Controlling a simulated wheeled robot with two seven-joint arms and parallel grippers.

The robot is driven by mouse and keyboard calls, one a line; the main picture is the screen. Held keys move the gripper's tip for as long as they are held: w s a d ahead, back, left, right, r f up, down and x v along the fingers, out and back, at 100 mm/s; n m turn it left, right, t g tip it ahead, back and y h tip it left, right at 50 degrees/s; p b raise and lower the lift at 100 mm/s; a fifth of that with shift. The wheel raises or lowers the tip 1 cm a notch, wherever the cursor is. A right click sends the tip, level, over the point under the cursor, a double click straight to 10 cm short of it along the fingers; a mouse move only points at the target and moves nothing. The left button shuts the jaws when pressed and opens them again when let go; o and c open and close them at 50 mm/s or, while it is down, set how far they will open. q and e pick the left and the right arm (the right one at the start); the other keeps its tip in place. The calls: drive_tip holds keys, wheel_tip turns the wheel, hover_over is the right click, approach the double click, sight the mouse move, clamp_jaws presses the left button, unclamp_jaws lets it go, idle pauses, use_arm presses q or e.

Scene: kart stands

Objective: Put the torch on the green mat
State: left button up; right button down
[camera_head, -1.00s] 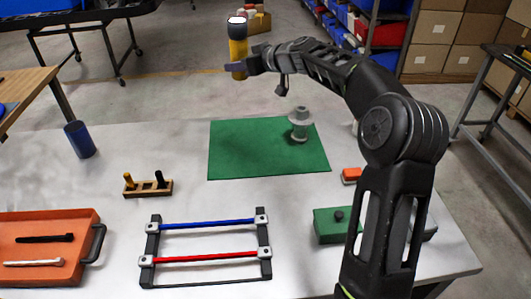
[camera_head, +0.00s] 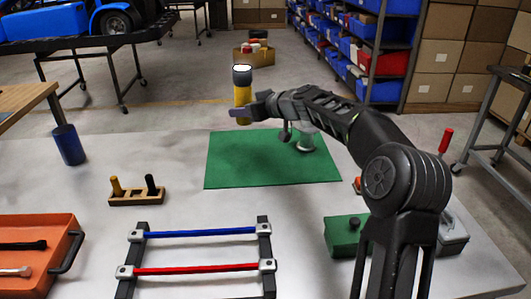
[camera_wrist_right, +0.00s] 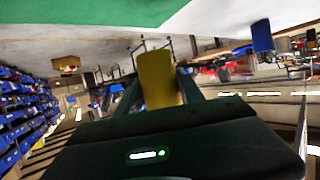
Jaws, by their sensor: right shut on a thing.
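The torch (camera_head: 242,93) is yellow with a black head and a white lens, and it is held upright with the lens up. My right gripper (camera_head: 241,113) is shut on its lower body. In the head view they appear above the far edge of the green mat (camera_head: 258,172). In the right wrist view the yellow torch body (camera_wrist_right: 157,80) sits between the fingers, and part of the green mat (camera_wrist_right: 100,10) shows at the top. The mat lies flat on the table. My left gripper is in neither view.
A grey spool-like part (camera_head: 304,141) stands on the mat's back right, partly behind my right arm. A blue cup (camera_head: 69,145) and a wooden peg block (camera_head: 137,196) stand left. A rod frame (camera_head: 197,250), orange tray (camera_head: 35,245) and green box (camera_head: 345,235) lie nearer.

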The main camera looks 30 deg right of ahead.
sight(245, 124)
drive_tip(key=shift+f+b, duration=0.5)
drive_tip(key=shift+f, duration=1.9)
drive_tip(key=shift+f, duration=0.1)
drive_tip(key=shift+f+b, duration=0.5)
drive_tip(key=shift+f, duration=1.9)
drive_tip(key=shift+f, duration=0.15)
drive_tip(key=c, duration=0.7)
unclamp_jaws()
drive_tip(key=shift+c, duration=0.2)
